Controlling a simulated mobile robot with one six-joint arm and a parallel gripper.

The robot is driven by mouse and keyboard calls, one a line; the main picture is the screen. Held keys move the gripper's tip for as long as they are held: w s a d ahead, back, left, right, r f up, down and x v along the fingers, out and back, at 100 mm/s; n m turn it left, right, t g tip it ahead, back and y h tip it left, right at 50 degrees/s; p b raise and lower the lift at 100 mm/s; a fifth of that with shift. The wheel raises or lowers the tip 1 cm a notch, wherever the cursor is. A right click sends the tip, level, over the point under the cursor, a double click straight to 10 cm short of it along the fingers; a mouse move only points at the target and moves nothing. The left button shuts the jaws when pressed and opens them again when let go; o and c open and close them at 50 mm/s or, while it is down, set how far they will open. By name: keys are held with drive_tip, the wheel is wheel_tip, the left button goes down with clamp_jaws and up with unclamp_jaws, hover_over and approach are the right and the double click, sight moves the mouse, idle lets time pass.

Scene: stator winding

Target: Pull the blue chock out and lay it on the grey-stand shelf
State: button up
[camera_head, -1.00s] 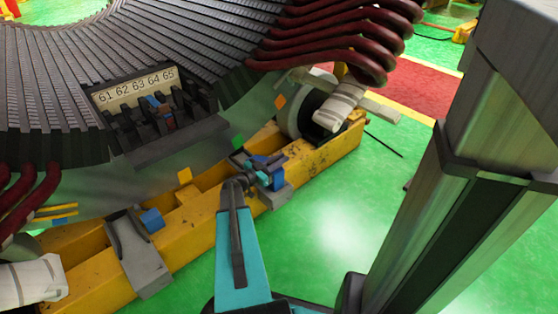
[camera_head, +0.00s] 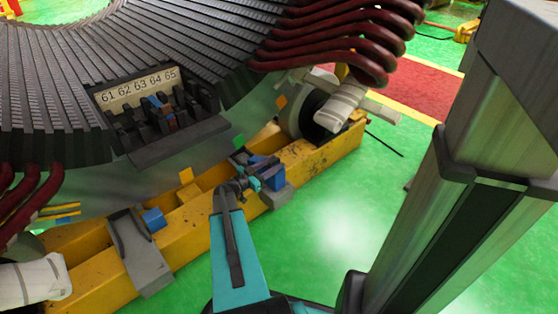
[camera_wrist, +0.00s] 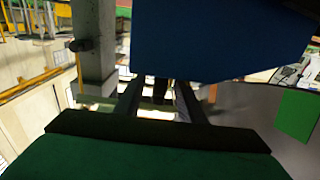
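One blue chock (camera_head: 154,219) sits against the left grey stand (camera_head: 140,255) on the yellow beam. Another blue chock (camera_head: 274,181) shows at the right grey stand (camera_head: 279,196), with more blue just behind it. My gripper (camera_head: 257,170) reaches to this right-hand blue part, and its dark and teal pieces overlap it. In the wrist view a large blue block (camera_wrist: 215,40) fills the top, very close, and covers the ends of the two dark fingers. I cannot tell whether the fingers are closed on it.
The stator (camera_head: 60,90) with its numbered label (camera_head: 140,88) rises behind the beam. The yellow beam (camera_head: 320,158) runs diagonally, with a roller (camera_head: 311,105) at its right end. Dark red coils (camera_head: 330,45) hang above. Green floor (camera_head: 335,235) is clear in front.

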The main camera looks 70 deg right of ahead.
drive_tip(key=p+v, duration=0.1)
drive_tip(key=v, duration=0.8)
drive_tip(key=shift+a+p, duration=0.35)
drive_tip(key=shift+w, duration=0.15)
